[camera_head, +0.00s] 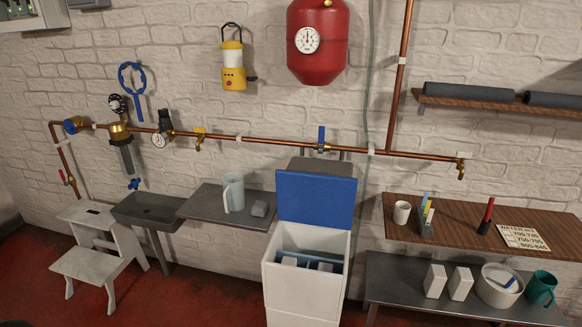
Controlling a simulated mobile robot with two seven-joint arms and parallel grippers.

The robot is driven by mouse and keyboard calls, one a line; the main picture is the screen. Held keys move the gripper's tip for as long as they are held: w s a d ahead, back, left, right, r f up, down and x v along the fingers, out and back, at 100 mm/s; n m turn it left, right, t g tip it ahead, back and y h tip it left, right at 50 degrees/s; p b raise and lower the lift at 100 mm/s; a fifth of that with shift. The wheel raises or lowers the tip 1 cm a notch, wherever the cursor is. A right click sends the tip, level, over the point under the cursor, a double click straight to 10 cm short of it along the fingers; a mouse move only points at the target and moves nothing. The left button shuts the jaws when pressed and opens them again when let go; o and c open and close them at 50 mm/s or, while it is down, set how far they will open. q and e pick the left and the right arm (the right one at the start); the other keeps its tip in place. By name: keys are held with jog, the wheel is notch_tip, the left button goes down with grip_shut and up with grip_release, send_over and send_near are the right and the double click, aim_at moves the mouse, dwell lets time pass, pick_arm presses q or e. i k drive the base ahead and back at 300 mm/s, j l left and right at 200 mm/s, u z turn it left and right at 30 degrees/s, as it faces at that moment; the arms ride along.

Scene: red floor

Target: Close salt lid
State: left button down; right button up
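The salt container is a tall white cabinet (302,290) standing on the floor at the lower middle. Its blue lid (316,197) stands raised and open at the back edge, close to the wall. The open top shows a blue and grey inside with pale pieces in it; its depth is partly hidden by the front wall. Neither of my grippers shows in the head view.
A grey shelf with a pitcher (234,193) is left of the cabinet. A white step stool (100,255) is further left. A grey bench (400,290) with white boxes is at right, below a wooden shelf (455,235). Copper pipe (270,141) runs along the wall. Red floor in front looks clear.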

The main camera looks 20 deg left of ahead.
aim_at(323, 201)
jog(key=j+z, duration=0.15)
jog(key=z, duration=0.15)
jog(key=i+j+z, duration=0.1)
jog(key=z, duration=0.25)
jog(key=j+z, duration=0.35)
jog(key=j, duration=0.65)
jog(key=j+z, duration=0.1)
jog(key=j, duration=1.25)
jog(key=k+j+z, duration=0.15)
jog(key=j, duration=1.2)
